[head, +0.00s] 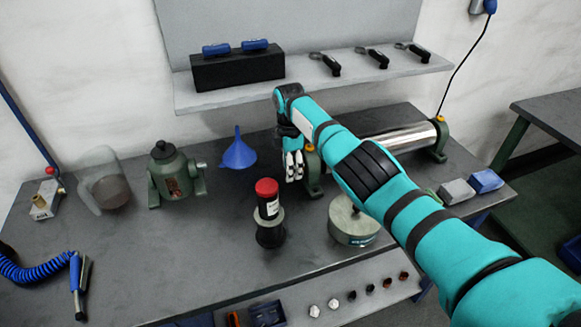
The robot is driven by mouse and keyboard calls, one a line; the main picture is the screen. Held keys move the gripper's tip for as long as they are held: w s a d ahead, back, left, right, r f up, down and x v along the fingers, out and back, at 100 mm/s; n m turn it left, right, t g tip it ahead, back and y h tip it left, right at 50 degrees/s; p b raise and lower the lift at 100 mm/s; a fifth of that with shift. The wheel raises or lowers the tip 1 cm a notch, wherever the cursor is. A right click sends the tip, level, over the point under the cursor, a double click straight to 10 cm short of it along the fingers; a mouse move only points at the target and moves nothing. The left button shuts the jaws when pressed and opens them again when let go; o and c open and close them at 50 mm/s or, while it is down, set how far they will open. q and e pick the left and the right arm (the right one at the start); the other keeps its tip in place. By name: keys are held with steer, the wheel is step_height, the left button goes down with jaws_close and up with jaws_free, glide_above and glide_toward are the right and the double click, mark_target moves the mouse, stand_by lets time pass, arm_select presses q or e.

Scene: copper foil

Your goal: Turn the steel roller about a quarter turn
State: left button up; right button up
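The steel roller (402,137) lies level at the back right of the workbench, between two green end stands. My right arm crosses in front of its left part and hides it. The green right stand (439,140) and the green left stand (312,172) both show, each with a yellow cap. My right gripper (294,172) hangs fingers down just left of the left stand, apart from the roller's visible surface. Its pale fingers are close together with nothing visible between them; whether they are open or shut is unclear. My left gripper is out of view.
A blue funnel (238,153) and a red-capped bottle in a dark stand (267,213) are near the gripper. A round metal weight (352,222) sits below my arm. Grey and blue blocks (486,180) lie at right. A shelf (310,78) overhangs the bench's back.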

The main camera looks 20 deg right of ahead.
steer(key=o, duration=0.3)
steer(key=shift+o, duration=0.2)
step_height(320, 180, up, 12)
steer(key=shift+w+r, duration=0.1)
stand_by(0.5)
